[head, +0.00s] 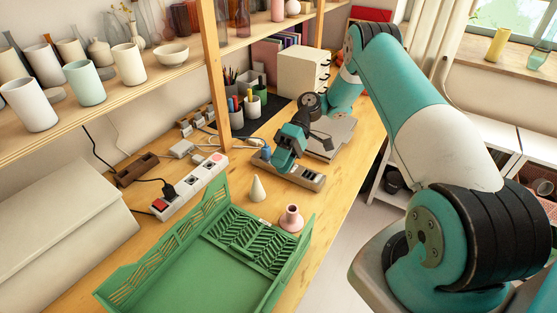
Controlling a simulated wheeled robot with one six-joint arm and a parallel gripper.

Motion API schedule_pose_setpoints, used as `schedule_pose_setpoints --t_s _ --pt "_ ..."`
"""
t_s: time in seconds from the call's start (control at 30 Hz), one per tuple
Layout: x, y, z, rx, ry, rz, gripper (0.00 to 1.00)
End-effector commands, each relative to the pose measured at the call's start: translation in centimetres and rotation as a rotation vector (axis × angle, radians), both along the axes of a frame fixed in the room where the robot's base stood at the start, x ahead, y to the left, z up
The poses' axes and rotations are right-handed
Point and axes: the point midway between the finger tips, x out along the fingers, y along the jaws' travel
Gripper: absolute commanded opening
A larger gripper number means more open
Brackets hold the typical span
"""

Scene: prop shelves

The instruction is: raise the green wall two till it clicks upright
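A green folding crate (182,289) stands on the wooden table at the bottom of the head view, cut off by the lower edge. Its long left wall (185,232) and its right wall (291,262) stand up from the floor. A slatted green panel (248,238) at the far end lies low, flat or nearly so. No label shows which wall is wall two. My gripper (279,163) is beyond the crate, apart from it, low over a small wooden tray (317,184). Its fingers are small and partly hidden, so I cannot tell whether they are open.
A shelf post (212,75) rises behind. Pen cups (252,104) stand farther back.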

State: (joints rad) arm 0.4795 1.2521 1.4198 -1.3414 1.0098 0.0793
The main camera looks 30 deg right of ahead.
Motion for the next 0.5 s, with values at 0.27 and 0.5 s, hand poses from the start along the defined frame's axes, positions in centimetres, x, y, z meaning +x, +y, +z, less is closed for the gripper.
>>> schedule_pose_setpoints --t_s 0.27,0.5 --pt "0.0 0.1 0.2 -0.004 -0.002 0.0 0.36" --pt "0.7 4.1 6.5 -0.109 -0.046 0.026 0.36"
